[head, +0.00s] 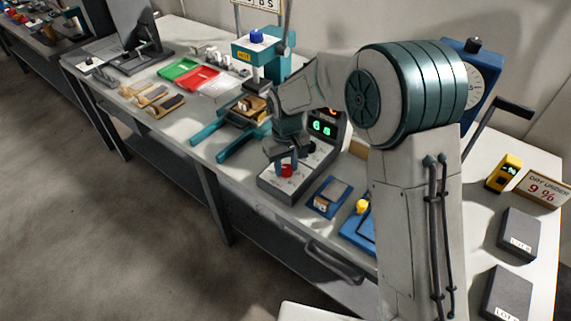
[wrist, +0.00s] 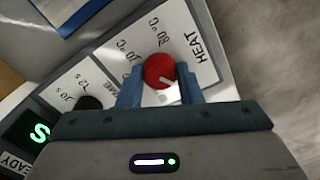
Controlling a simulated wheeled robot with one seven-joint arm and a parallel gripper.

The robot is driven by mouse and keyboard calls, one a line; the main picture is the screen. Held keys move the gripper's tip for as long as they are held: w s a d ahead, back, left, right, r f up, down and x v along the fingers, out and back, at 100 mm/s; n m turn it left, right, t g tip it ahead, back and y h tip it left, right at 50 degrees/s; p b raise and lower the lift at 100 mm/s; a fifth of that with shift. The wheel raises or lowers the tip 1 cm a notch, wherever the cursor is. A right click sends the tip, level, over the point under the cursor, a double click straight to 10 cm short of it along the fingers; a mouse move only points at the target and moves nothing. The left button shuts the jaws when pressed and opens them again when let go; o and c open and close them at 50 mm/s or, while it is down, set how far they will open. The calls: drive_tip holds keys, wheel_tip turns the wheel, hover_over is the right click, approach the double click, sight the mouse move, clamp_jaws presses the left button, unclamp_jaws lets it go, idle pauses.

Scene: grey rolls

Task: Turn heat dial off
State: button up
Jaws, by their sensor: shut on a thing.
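The heat dial is a red round knob (wrist: 159,71) with a white pointer mark, on a white panel marked HEAT with temperature marks around it. In the wrist view the pointer faces down and to the right. My gripper (wrist: 160,85) has its two blue fingers on either side of the red knob, shut on it. In the head view the red knob (head: 287,170) shows at the front of the grey machine (head: 270,188), with my gripper (head: 286,160) over it from above.
A black knob (wrist: 89,103) with second marks sits beside the heat panel, near a green display (wrist: 38,132). A blue tray (head: 330,197) lies right of the machine. Teal handles (head: 236,139) lie to its left. Coloured trays (head: 190,75) stand farther back.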

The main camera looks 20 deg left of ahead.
sight(286, 167)
drive_tip(key=shift+r, duration=0.1)
drive_tip(key=o, duration=1)
drive_tip(key=shift+c, duration=0.2)
wheel_tip(286, 167, up, 14)
drive_tip(key=s+d+r+m+t, duration=0.1)
drive_tip(key=s+d+m, duration=0.35)
drive_tip(key=d, duration=0.75)
drive_tip(key=s+d+r+m+t, duration=0.1)
drive_tip(key=s+d+r+m, duration=0.1)
drive_tip(key=s+d, duration=0.75)
drive_tip(key=s+d+f+m, duration=0.2)
drive_tip(key=s+d, duration=0.3)
drive_tip(key=d, duration=0.3)
drive_tip(key=shift+f+t, duration=0.4)
drive_tip(key=shift+f, duration=0.15)
